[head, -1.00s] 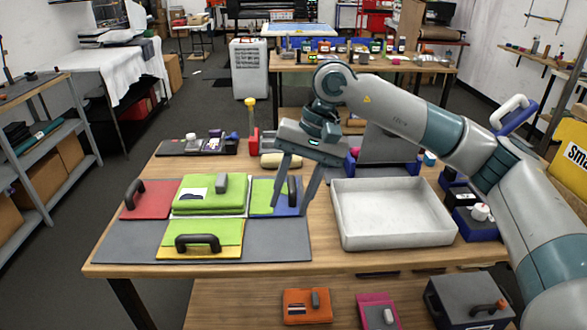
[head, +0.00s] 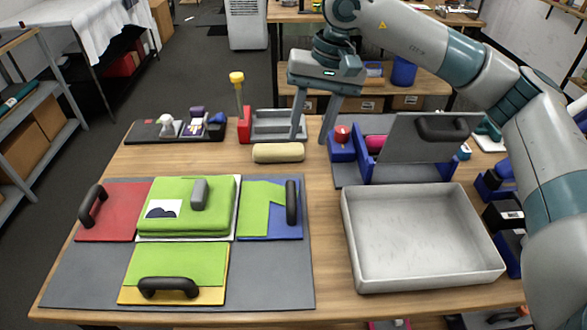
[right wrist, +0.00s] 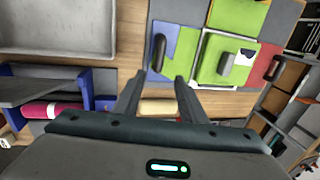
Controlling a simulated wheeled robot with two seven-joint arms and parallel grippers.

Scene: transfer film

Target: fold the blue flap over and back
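The blue flap (head: 272,222) lies flat on the right of the grey mat (head: 270,281), with a black handle (head: 292,203) upright along its right side and a green cloth part (head: 256,205) over its left. It also shows in the right wrist view (right wrist: 163,66). A folded green cloth (head: 170,193) with a grey handle sits at the centre. The red flap (head: 110,222) lies left, and the yellow flap (head: 196,294) lies in front under green cloth. My right gripper (head: 312,140) is open and empty, raised behind and right of the blue flap. My left gripper is out of view.
A white tray (head: 362,276) stands right of the mat. Behind it is a blue-and-grey stand (head: 368,170). A cream roll (head: 278,153), a red-based tool with yellow top (head: 244,127) and a dark tray (head: 143,132) line the back.

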